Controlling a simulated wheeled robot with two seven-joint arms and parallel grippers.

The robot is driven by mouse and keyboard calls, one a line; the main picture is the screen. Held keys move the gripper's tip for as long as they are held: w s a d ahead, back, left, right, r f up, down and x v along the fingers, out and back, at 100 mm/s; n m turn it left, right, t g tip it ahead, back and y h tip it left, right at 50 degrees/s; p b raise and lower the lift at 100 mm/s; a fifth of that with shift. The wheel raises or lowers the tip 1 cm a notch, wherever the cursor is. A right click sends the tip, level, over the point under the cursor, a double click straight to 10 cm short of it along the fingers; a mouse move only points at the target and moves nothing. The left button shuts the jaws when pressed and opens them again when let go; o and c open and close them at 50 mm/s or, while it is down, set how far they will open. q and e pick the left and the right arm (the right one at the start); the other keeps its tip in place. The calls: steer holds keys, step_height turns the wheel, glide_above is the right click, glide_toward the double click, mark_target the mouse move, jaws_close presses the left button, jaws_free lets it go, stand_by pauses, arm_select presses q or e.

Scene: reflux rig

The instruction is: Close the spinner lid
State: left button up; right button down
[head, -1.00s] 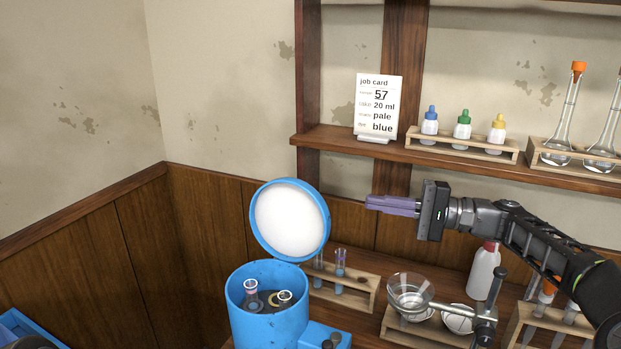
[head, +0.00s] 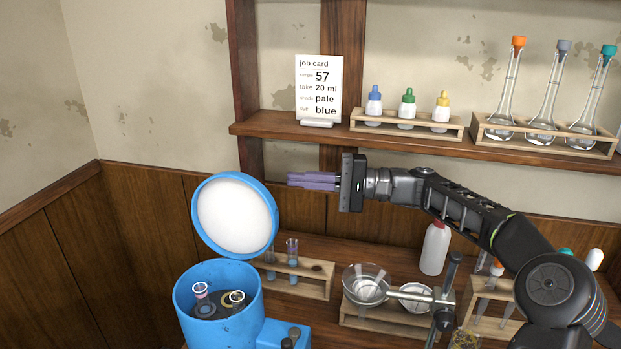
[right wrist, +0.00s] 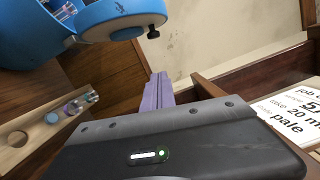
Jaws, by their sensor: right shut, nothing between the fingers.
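The blue spinner (head: 218,312) stands at the lower left of the head view, with two tubes in its open drum. Its round lid (head: 235,215), blue-rimmed with a white inner face, stands raised above the drum's back edge. My right gripper (head: 290,180) is shut and empty, its purple fingers pointing left, to the right of the lid and apart from it in the picture. In the right wrist view the lid (right wrist: 125,18) shows at the top with a dark knob, beyond the purple fingers (right wrist: 157,92). My left gripper is out of view.
A wooden tube rack (head: 300,281) stands behind and right of the spinner. A glass bowl (head: 366,287) and a white bottle (head: 434,248) are further right. Above, a shelf (head: 260,130) holds the job card (head: 318,88), dropper bottles and flasks.

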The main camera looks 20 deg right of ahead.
mark_target(239, 212)
arm_select(q)
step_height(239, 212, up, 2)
steer(key=shift+p, duration=0.85)
arm_select(e)
steer(key=a, duration=0.8)
steer(key=shift+s+r, duration=0.35)
steer(key=shift+r, duration=0.1)
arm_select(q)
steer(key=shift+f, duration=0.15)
arm_select(e)
steer(key=shift+a, duration=0.15)
